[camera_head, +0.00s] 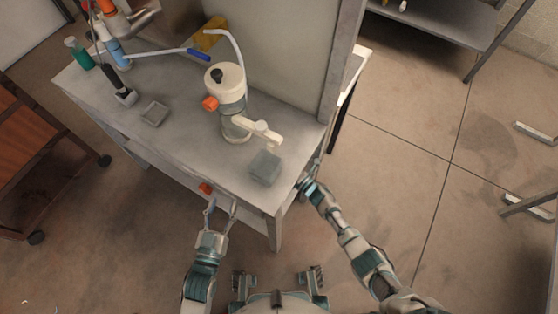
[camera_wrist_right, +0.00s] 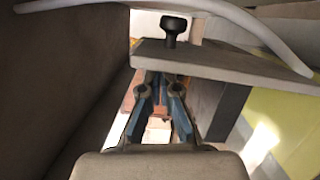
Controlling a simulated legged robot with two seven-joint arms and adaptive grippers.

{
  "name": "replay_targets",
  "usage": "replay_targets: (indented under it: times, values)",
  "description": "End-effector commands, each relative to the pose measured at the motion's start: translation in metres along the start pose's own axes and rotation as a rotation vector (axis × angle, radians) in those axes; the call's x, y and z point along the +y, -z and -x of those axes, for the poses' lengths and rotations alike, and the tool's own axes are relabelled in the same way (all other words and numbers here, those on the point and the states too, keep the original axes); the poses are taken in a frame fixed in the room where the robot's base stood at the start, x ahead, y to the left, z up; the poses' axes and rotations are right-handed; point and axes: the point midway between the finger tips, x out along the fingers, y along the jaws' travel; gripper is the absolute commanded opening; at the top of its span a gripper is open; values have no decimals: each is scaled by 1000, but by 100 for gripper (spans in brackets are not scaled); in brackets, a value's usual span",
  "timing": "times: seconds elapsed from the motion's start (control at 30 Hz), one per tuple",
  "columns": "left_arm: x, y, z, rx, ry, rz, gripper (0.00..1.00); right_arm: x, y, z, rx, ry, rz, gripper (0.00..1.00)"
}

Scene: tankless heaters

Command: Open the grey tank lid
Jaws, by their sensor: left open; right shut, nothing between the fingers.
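A pale cylindrical tank (camera_head: 230,100) stands upright on the grey table, with a round pale-grey lid (camera_head: 226,70) and a dark knob (camera_head: 217,75) on top. The lid appears seated on the tank. My left gripper (camera_head: 221,203) is open and empty at the front of the table, below its edge and well apart from the lid. My right gripper (camera_head: 306,184) is shut and empty beside the table's right front corner. In the right wrist view its blue fingers (camera_wrist_right: 157,88) are together below a grey slab (camera_wrist_right: 225,62); a black knob (camera_wrist_right: 174,28) shows above the slab.
An orange knob (camera_head: 210,104) and a pale arm (camera_head: 262,133) stick out from the tank. A grey block (camera_head: 265,167) sits at the table's (camera_head: 185,150) front right. A small grey tray (camera_head: 155,114) lies left. A tall panel (camera_head: 300,50) stands behind.

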Motion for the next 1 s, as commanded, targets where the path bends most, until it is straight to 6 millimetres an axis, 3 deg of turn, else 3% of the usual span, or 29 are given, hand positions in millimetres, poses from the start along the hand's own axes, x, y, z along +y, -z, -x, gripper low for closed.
replay_targets:
  times: [0.37, 0.8, 1.0]
  values:
    - [0, 1, 0, 1, 0, 0, 51, -1, 0, 8, 0, 0, 1, 0]
    - [0, 0, 0, 0, 0, 0, 51, -2, 0, 97, 1, 2, -1, 0]
    - [0, 0, 0, 0, 0, 0, 51, -2, 0, 117, 0, 2, -1, 0]
